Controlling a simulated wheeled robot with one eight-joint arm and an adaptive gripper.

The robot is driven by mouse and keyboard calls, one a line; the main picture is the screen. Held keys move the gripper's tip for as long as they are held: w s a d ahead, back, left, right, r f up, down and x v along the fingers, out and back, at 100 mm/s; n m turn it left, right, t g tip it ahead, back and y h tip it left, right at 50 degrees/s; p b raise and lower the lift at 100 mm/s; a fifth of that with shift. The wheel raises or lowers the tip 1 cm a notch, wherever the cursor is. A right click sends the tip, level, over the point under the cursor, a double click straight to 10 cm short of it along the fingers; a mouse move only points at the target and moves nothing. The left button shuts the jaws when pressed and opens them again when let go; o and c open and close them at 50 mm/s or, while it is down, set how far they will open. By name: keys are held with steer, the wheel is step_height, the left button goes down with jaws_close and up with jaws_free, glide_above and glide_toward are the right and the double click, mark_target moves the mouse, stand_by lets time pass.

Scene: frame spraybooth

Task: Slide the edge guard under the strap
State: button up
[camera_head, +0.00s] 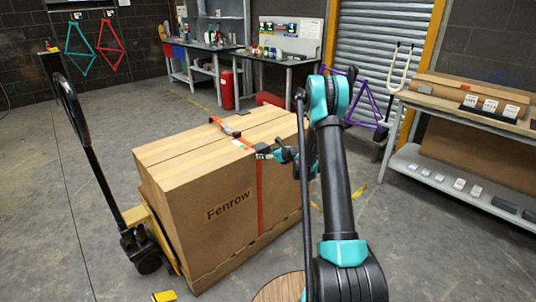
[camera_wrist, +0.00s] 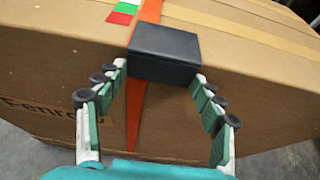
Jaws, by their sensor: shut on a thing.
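The edge guard (camera_wrist: 164,46) is a dark grey block held between the fingertips of my gripper (camera_wrist: 160,72). It sits at the top edge of the big carton (camera_head: 190,205), in front of the strap (camera_wrist: 151,12), and covers part of it. The orange-red strap shows above and below the guard in the wrist view. In the head view the strap (camera_head: 260,195) runs across the carton's top and down its side. My gripper (camera_head: 275,153) is at that edge, shut on the guard. Whether the guard touches the carton is not clear.
A dark buckle (camera_head: 228,129) lies on the strap on the carton's top. A pallet truck (camera_head: 140,240) stands at the carton's left. A shelf bench (camera_head: 470,120) stands right, and workbenches (camera_head: 255,55) stand behind. Floor between the carton and shelf bench is mostly clear.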

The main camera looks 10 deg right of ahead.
steer(key=shift+s+a, duration=0.8)
steer(key=shift+a, duration=0.3)
steer(key=o, duration=1)
steer(key=shift+c, duration=0.2)
